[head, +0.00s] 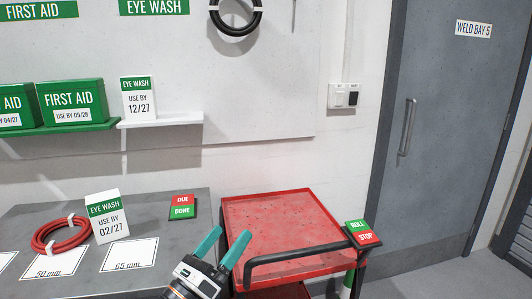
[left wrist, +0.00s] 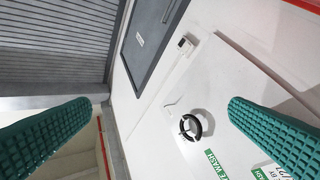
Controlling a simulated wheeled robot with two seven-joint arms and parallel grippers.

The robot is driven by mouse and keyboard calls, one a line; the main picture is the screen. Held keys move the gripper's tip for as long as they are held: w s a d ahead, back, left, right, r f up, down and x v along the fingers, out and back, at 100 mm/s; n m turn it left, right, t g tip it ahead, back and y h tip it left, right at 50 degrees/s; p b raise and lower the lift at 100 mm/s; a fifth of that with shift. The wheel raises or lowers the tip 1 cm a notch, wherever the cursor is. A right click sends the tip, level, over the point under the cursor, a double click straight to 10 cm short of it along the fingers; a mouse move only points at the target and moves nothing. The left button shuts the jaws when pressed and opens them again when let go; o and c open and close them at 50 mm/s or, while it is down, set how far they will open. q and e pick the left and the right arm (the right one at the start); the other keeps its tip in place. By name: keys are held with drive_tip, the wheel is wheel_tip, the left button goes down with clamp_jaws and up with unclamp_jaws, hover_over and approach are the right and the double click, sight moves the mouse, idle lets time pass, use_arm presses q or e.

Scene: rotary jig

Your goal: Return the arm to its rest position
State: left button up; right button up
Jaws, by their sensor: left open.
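My left gripper (head: 221,245) is in the lower middle of the head view, with its two teal fingers apart and nothing between them. It is raised in front of the gap between the grey table and the red cart. My right gripper is in neither view.
The grey table (head: 150,205) bears an eye wash box (head: 106,218), a red hose coil (head: 60,234) and a due/done sign (head: 182,207). The red cart (head: 280,222) has an empty top and a black handle (head: 300,254). A grey door (head: 440,110) stands right.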

use_arm(q)
drive_tip(key=s+a+f+n+g+y, duration=0.25)
drive_tip(key=a+f+n+y, duration=0.45)
drive_tip(key=n, duration=0.6)
drive_tip(key=s+a+f+n+g+y, duration=0.1)
drive_tip(key=s+a+f+n+y, duration=0.4)
drive_tip(key=f+n+y, duration=0.6)
drive_tip(key=s+f+n+g+h, duration=0.2)
drive_tip(key=s+f+n+g, duration=0.4)
drive_tip(key=s, duration=0.5)
drive_tip(key=s+f+n+g+h, duration=0.3)
drive_tip(key=s+f+n+g, duration=0.25)
drive_tip(key=s, duration=0.45)
wheel_tip(320, 180, down, 24)
drive_tip(key=s+g+p, duration=0.1)
drive_tip(key=s+p, duration=0.1)
drive_tip(key=s+a+f+g+p, duration=0.1)
drive_tip(key=s+a+f+p, duration=0.1)
drive_tip(key=s+f, duration=1.2)
drive_tip(key=shift+s+a+f+g+y, duration=0.35)
drive_tip(key=shift+s+a, duration=0.35)
drive_tip(key=shift+s, duration=0.4)
